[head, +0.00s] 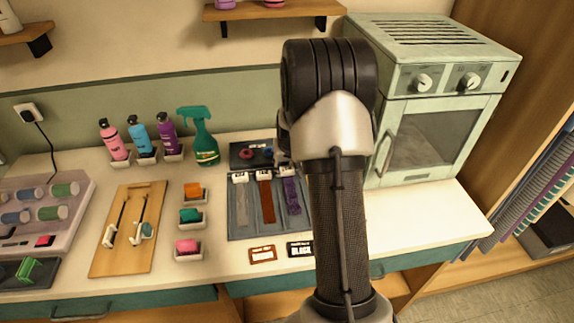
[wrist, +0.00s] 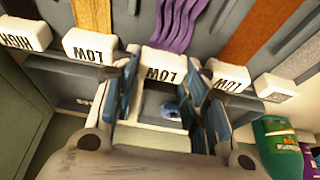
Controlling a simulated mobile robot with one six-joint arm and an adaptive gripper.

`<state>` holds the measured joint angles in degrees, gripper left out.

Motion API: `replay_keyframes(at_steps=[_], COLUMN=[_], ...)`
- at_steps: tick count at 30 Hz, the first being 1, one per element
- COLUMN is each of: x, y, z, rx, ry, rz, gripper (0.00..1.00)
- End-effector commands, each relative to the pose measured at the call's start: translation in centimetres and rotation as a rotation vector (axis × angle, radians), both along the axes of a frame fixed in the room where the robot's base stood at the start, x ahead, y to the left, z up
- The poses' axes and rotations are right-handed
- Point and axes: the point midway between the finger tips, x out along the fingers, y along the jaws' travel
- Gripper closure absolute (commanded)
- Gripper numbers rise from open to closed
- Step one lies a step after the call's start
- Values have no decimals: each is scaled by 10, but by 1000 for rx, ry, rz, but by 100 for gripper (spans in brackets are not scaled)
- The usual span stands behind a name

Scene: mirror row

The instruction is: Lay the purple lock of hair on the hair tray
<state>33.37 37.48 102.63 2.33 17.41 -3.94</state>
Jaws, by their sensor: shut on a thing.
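The purple lock of hair (head: 292,196) lies along the slotted grey tray (head: 240,225), right of a brown lock. In the wrist view the purple lock (wrist: 180,22) runs up from a white tab marked LOW (wrist: 162,66). My gripper (wrist: 165,100) has its blue-padded fingers either side of this tab and is shut on it. In the head view my arm hides most of the gripper and the tray's right part. I cannot tell whether the purple lock is lifted off the tray. No other tray is clearly a hair tray.
A dark tray (head: 240,163) with small rings lies behind. A green spray bottle (head: 203,140) stands left, a pale oven (head: 430,100) right. The counter's right front is clear.

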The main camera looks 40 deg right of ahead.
Motion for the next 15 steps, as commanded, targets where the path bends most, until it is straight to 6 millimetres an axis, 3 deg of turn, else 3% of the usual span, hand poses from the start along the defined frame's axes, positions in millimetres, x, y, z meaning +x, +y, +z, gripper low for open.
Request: replay_keyframes(at_steps=[15], x=[-1], y=[0], z=[-3], rx=[-1], ry=[-1], rz=[0], gripper=[84])
